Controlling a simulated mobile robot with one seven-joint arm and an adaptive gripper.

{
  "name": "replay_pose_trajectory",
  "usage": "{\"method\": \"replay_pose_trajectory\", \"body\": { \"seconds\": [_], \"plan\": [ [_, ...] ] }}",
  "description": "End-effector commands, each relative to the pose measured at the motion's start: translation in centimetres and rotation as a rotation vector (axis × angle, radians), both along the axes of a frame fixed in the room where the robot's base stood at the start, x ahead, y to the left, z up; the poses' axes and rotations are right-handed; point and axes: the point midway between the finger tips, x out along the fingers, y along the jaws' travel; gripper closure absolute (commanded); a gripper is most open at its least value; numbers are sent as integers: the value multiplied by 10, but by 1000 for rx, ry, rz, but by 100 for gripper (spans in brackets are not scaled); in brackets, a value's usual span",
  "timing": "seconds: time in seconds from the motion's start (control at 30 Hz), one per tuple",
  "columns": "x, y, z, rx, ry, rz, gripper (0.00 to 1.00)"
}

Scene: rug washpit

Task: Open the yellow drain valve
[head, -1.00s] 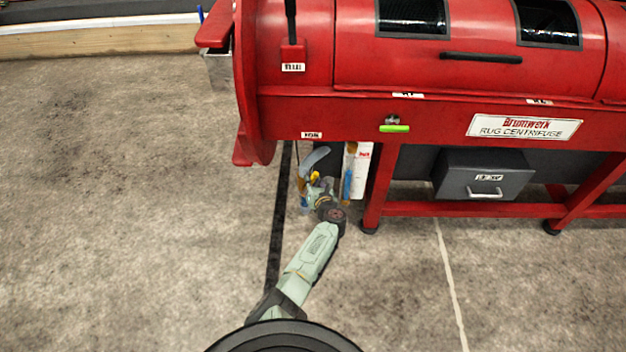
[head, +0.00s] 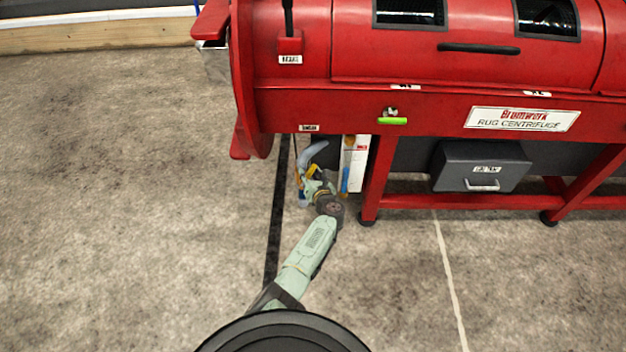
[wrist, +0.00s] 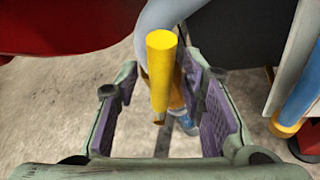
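The yellow drain valve's handle (wrist: 162,70) is a yellow bar standing between the two fingers of my gripper (wrist: 168,112) in the wrist view. The fingers are open, with purple pads on both sides of the handle, and gaps show on either side. A grey curved pipe (wrist: 160,18) runs behind the handle, with a blue part (wrist: 186,123) below. In the head view, the valve's yellow (head: 312,169) shows small beneath the grey pipe (head: 313,154), under the machine's left end. My gripper (head: 313,184) is there, and my wrist partly hides the valve.
The red rug centrifuge (head: 400,105) stands above and behind. A white panel (head: 356,160) with a blue and yellow tube is close on the right; the tube (wrist: 302,95) also shows in the wrist view. A red leg (head: 376,180) stands farther right. The floor left is clear.

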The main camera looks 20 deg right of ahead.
Motion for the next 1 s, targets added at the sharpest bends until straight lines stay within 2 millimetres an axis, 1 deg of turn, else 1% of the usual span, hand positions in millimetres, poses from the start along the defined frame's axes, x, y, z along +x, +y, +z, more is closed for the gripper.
{"method": "replay_pose_trajectory", "body": {
  "seconds": [0.17,0.4,0.6,0.8,1.0],
  "plan": [
    [-20,0,4,-6,2,4,64],
    [-62,-2,16,-8,4,4,64],
    [-90,-4,26,-7,3,5,64],
    [-106,-5,31,-4,3,2,64],
    [-112,-6,34,0,0,1,64]
  ]
}}
